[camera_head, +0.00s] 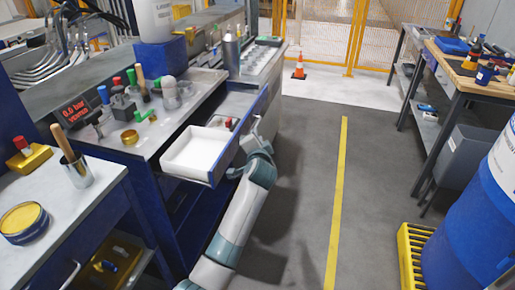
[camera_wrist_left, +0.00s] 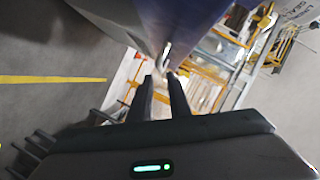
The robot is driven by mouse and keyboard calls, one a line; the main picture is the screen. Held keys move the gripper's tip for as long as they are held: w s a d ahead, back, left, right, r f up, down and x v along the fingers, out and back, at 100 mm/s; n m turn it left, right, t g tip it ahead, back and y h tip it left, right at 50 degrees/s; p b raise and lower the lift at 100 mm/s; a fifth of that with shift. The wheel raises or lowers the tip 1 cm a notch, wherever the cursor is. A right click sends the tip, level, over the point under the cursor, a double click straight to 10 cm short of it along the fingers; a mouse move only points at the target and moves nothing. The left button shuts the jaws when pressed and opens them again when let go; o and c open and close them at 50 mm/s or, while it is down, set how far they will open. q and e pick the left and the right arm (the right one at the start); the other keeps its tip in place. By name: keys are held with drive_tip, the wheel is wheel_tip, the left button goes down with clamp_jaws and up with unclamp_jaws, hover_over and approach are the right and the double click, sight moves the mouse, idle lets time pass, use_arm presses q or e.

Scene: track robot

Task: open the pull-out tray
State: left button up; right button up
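The pull-out tray (camera_head: 226,160) sticks out of the blue workbench, with its blue front towards the aisle. A white bin (camera_head: 195,152) and a small red-topped item show inside it. My left gripper (camera_head: 256,126) is at the outer side of the tray front. The blue front panel (camera_wrist_left: 185,22) fills the top of that view. My right gripper is in neither view.
The bench top (camera_head: 105,135) holds several tools and jars. A cart with a yellow tin (camera_head: 24,222) stands at the near left. A blue drum (camera_head: 465,235) on a yellow pallet and another bench stand to the right. The aisle floor (camera_head: 300,190) is clear.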

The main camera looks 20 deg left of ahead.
use_arm(q)
drive_tip(key=v, duration=0.8)
drive_tip(key=s+d+f+g+h+p, duration=0.15)
drive_tip(key=s+f, duration=0.35)
drive_tip(key=f, duration=0.6)
drive_tip(key=s+d+f+g+h+p, duration=0.15)
drive_tip(key=s+f, duration=0.35)
drive_tip(key=f, duration=0.6)
drive_tip(key=s+d+f+g+h, duration=0.15)
drive_tip(key=s+f, duration=0.35)
drive_tip(key=f, duration=0.6)
drive_tip(key=s+f+n+g, duration=0.1)
drive_tip(key=s+f, duration=0.5)
drive_tip(key=s, duration=0.4)
drive_tip(key=s+a+f+n+g+h+p, duration=0.1)
drive_tip(key=s+f+n+g, duration=0.1)
drive_tip(key=s+f, duration=0.5)
drive_tip(key=s+a+f+n+g+p, duration=0.1)
drive_tip(key=s+f, duration=0.6)
drive_tip(key=s, duration=0.7)
drive_tip(key=shift+s+a+n+g+h, duration=0.2)
drive_tip(key=shift+n+g+h, duration=0.15)
drive_tip(key=shift+n, duration=0.35)
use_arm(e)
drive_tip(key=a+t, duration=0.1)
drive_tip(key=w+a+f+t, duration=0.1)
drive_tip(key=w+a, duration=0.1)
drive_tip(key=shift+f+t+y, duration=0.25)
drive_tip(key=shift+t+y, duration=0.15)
